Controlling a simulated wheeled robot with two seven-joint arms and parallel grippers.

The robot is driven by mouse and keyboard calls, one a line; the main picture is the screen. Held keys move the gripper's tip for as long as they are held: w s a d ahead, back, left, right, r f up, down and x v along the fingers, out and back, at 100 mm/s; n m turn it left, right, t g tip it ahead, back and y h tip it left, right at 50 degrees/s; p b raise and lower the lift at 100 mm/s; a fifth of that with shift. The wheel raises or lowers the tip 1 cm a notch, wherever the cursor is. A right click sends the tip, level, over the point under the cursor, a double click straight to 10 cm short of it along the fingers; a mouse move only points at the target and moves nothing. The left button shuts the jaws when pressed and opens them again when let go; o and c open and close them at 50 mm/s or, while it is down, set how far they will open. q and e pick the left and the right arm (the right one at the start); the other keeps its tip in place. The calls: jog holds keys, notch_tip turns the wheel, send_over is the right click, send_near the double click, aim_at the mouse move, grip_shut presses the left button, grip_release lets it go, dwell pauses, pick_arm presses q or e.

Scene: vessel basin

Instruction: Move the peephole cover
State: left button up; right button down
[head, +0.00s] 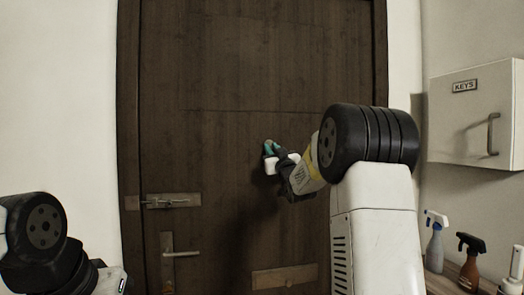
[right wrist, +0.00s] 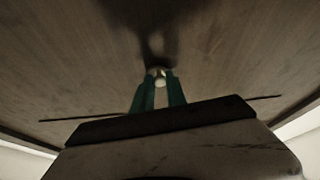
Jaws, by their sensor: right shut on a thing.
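A dark brown wooden door (head: 225,75) fills the middle of the head view. My right gripper (head: 268,147) reaches to the door's surface at mid-height. In the right wrist view its two green fingers (right wrist: 159,80) are shut on a small pale, round piece, the peephole cover (right wrist: 158,73), at the door. The fingers hide most of the cover, so I cannot tell how far it is turned. My left arm shows at the lower left of the head view, but its gripper is out of the picture.
A slide bolt (head: 168,201) and a lever handle (head: 181,254) are at the door's left edge. A mail slot plate (head: 284,277) is low on the door. A key cabinet (head: 470,115) hangs at right, above spray bottles (head: 469,262) on a shelf.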

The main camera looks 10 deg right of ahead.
jog(key=m+h, duration=0.1)
jog(key=m, duration=0.2)
jog(key=a+m+h, duration=0.1)
jog(key=m+h, duration=0.1)
jog(key=m, duration=0.1)
jog(key=a+r+m+h, duration=0.1)
jog(key=m+h, duration=0.1)
jog(key=m, duration=0.2)
jog(key=shift+a, duration=0.15)
jog(key=m+h, duration=0.1)
jog(key=m+g, duration=0.1)
jog(key=m, duration=0.1)
jog(key=a+m+h, duration=0.1)
jog(key=m, duration=0.1)
jog(key=shift+s+r+g+h, duration=0.1)
jog(key=shift+r+g+h, duration=0.2)
jog(key=shift+r, duration=0.1)
jog(key=shift+a+r+m+g+h, duration=0.1)
jog(key=shift+r+m+g+h, duration=0.2)
jog(key=shift+m, duration=0.65)
jog(key=shift+r+m+g+h, duration=0.2)
jog(key=shift+m+g, duration=0.2)
jog(key=shift+m, duration=0.55)
jog(key=shift+r, duration=0.1)
jog(key=c, duration=1.3)
grip_release()
jog(key=shift+c, duration=0.2)
jog(key=v, duration=0.7)
jog(key=shift+s, duration=0.4)
